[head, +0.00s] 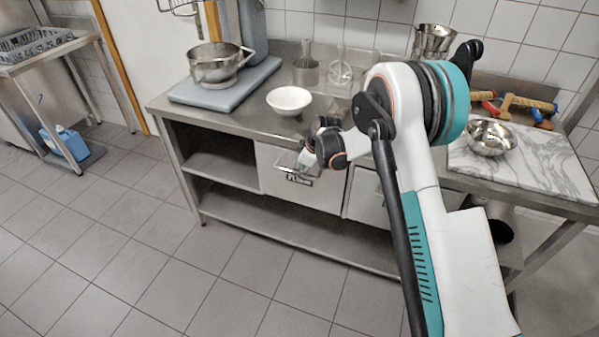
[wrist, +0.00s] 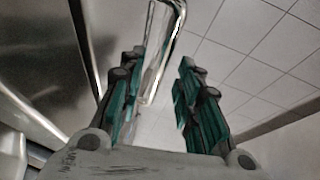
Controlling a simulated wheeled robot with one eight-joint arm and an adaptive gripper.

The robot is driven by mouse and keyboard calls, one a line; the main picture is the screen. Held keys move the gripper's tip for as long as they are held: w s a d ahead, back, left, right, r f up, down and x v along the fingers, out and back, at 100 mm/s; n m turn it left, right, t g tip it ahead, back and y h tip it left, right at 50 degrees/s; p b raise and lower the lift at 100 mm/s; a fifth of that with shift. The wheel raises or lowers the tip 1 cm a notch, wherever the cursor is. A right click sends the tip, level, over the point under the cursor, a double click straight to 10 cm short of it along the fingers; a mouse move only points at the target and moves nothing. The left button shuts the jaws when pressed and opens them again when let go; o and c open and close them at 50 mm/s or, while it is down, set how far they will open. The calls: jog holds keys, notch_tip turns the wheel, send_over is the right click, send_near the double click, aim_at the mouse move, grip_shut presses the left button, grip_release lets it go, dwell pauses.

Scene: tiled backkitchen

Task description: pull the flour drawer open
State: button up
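The flour drawer is a pale steel drawer front (head: 270,168) under the counter, left of a second drawer. Its bar handle (head: 297,180) stands out from the front, with a small dark label by it that is too small to read surely. The drawer looks shut. My gripper (head: 303,164) is at the drawer front, close to the handle and partly hidden by my wrist. In the wrist view my gripper (wrist: 160,72) is open, its teal-padded fingers apart. The metal handle (wrist: 160,60) shows between them, nearer the left finger. I cannot tell whether they touch.
The steel counter (head: 240,122) holds a white bowl (head: 289,100), a mixing pot (head: 219,63) on a grey base and a marble board (head: 530,160) with a metal bowl (head: 491,137). A lower shelf (head: 270,223) runs below. The tiled floor (head: 190,260) in front is clear.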

jog(key=shift+w+a+f, duration=0.1)
jog(key=shift+f, duration=0.25)
jog(key=shift+c, duration=0.2)
grip_shut()
